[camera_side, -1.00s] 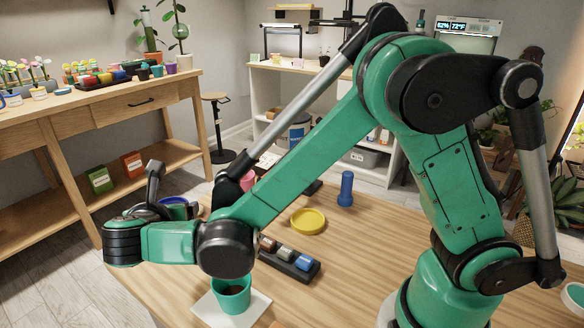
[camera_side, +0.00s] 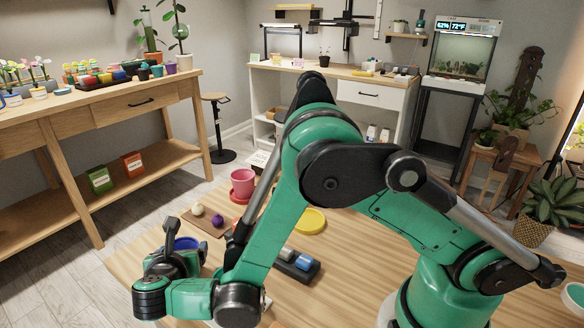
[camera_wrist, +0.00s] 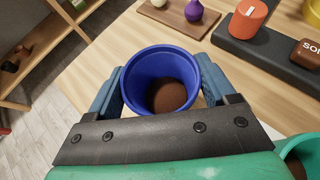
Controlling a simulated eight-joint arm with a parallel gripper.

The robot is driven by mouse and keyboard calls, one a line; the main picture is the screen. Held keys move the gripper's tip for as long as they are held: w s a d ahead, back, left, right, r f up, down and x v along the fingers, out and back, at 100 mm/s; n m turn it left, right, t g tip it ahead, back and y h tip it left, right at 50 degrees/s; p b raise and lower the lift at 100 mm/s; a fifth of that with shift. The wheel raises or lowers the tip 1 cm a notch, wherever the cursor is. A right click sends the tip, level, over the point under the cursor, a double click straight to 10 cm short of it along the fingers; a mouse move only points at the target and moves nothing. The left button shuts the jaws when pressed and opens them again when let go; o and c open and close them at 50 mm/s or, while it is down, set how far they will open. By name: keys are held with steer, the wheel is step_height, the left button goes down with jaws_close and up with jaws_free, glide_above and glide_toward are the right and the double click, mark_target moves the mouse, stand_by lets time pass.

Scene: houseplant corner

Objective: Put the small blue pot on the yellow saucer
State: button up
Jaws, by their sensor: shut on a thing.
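The small blue pot (camera_wrist: 138,72) is between my fingers in the wrist view, with brown soil inside. In the side view its blue rim (camera_side: 186,243) shows behind my gripper (camera_side: 180,256). My gripper is shut on the pot, one finger on each side. The wrist view does not show clearly how far its base is above the table. The yellow saucer (camera_side: 311,220) lies on the table right of my gripper in the side view, partly hidden by my arm. Its visible part is bare.
A dark tray (camera_wrist: 272,54) holds several labelled blocks. A wooden board (camera_side: 205,226) bears a pale bulb (camera_side: 197,209) and a purple bulb (camera_side: 218,220). A pink pot (camera_side: 243,182) stands behind them. A teal pot (camera_wrist: 300,158) is close at the wrist view's lower right.

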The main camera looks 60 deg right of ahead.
steer(key=shift+f, duration=0.15)
steer(key=o, duration=1.2)
steer(key=shift+o, duration=0.2)
steer(key=v, duration=0.4)
steer(key=shift+s+a, duration=0.1)
steer(key=shift+a, duration=0.1)
steer(key=shift+s+a+r, duration=0.15)
steer(key=shift+s+r, duration=0.05)
steer(key=shift+r, duration=0.05)
steer(key=shift+s+r, duration=0.1)
steer(key=shift+r, duration=0.15)
steer(key=s+d+r+m+y, duration=0.4)
steer(key=d+m, duration=0.2)
steer(key=m, duration=0.7)
steer(key=s+d+r+m+g+y, duration=0.1)
steer(key=s+d+r+m+y, duration=0.3)
steer(key=m, duration=1)
steer(key=s+d, duration=0.1)
steer(key=d, duration=0.1)
steer(key=shift+s+d+r+y, duration=0.15)
steer(key=shift+s+d+y, duration=0.15)
steer(key=shift+d, duration=0.05)
